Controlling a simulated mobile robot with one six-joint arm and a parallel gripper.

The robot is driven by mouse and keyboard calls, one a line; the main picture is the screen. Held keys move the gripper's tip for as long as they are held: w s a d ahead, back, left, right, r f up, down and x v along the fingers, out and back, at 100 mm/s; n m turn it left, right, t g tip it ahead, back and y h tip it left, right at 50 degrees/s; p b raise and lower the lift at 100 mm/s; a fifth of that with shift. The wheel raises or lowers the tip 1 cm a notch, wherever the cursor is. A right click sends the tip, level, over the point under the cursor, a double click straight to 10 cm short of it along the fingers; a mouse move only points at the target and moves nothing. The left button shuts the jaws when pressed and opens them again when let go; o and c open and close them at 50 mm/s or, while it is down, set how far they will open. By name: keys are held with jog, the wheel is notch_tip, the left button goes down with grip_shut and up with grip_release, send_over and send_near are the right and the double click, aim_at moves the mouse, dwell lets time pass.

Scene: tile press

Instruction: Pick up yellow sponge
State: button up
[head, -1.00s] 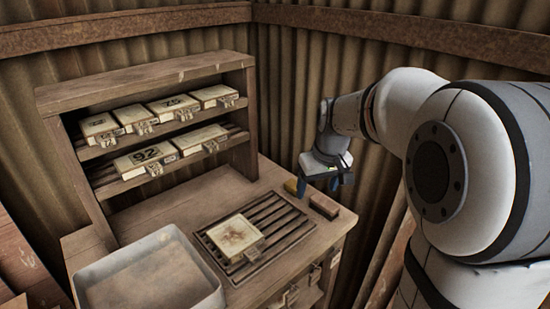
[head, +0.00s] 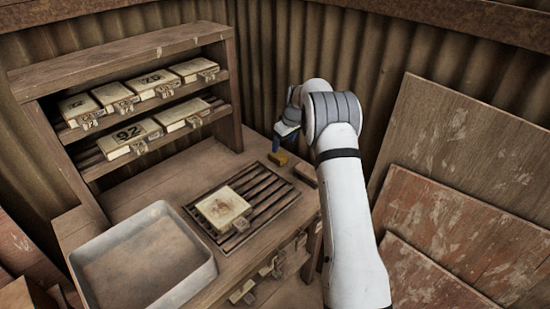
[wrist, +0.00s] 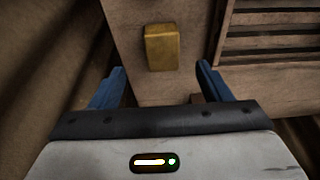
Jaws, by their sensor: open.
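The yellow sponge (head: 278,158) is a small block on the wooden bench top near its back right corner. In the wrist view the yellow sponge (wrist: 162,47) lies flat, ahead of the fingertips and roughly centred between their lines. My gripper (wrist: 160,78) is open, with two blue fingers and nothing between them. In the head view my gripper (head: 277,143) is just behind the sponge, its far parts partly hidden by my arm. I cannot tell its exact height above the bench.
A slatted rack (head: 268,200) holds a cream tile box (head: 222,208). A brown block (head: 306,173) lies right of the sponge, partly behind my arm. A grey tray (head: 205,275) is front left. Shelves (head: 236,95) with several boxes stand behind. A corrugated wall (head: 270,60) rises behind the bench.

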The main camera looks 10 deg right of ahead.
aim_at(278, 155)
jog(key=x, duration=0.2)
jog(key=p+x, duration=0.1)
jog(key=x, duration=0.3)
jog(key=shift+w+a+f+p, duration=0.15)
jog(key=shift+a+f+p, duration=0.05)
jog(key=shift+a+p, duration=0.2)
jog(key=c, duration=1.1)
